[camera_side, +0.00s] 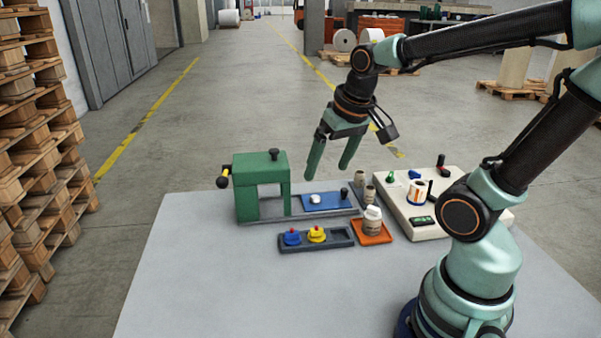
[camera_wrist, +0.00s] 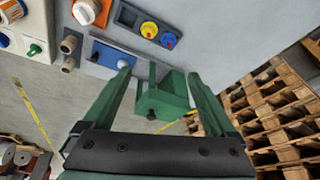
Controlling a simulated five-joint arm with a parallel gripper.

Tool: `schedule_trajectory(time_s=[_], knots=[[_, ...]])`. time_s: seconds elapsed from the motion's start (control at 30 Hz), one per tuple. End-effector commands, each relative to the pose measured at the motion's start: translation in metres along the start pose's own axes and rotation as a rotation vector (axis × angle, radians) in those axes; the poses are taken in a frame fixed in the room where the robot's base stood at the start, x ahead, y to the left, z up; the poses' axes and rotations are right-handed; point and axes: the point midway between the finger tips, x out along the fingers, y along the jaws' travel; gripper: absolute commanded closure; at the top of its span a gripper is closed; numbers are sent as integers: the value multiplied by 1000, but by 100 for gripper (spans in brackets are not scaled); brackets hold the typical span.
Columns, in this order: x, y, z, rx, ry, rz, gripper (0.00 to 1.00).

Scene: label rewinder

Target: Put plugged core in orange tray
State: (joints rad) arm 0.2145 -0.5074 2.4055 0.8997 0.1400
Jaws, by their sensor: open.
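The plugged core (camera_side: 373,221), a brownish tube with a white plug on top, stands upright in the orange tray (camera_side: 384,236). In the wrist view, the plugged core (camera_wrist: 85,12) and orange tray (camera_wrist: 104,14) show at the top left edge. My gripper (camera_side: 328,170) is open and empty, raised above the green press and the blue plate, behind and to the left of the orange tray. In the wrist view, my gripper's fingers (camera_wrist: 158,73) are spread wide with nothing held between them.
The green press (camera_side: 262,185) stands left, with a blue plate (camera_side: 327,202) carrying a white piece. A dark holder (camera_side: 342,237) has a blue plug and a yellow plug. Two bare cores (camera_side: 369,195) stand behind the tray. A cream machine (camera_side: 402,214) is right. The front table is clear.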

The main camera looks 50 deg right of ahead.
Motion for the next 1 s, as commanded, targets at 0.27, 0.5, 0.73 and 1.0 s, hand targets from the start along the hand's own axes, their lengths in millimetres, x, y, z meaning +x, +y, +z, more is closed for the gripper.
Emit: schedule_trajectory(time_s=[0.27,0.5,0.73,1.0], knots=[[-30,-55,20,-315,132,-92,9],[-32,-59,23,-340,141,-98,9],[-32,-58,22,-337,141,-98,9],[-32,-58,22,-337,141,-98,9]])
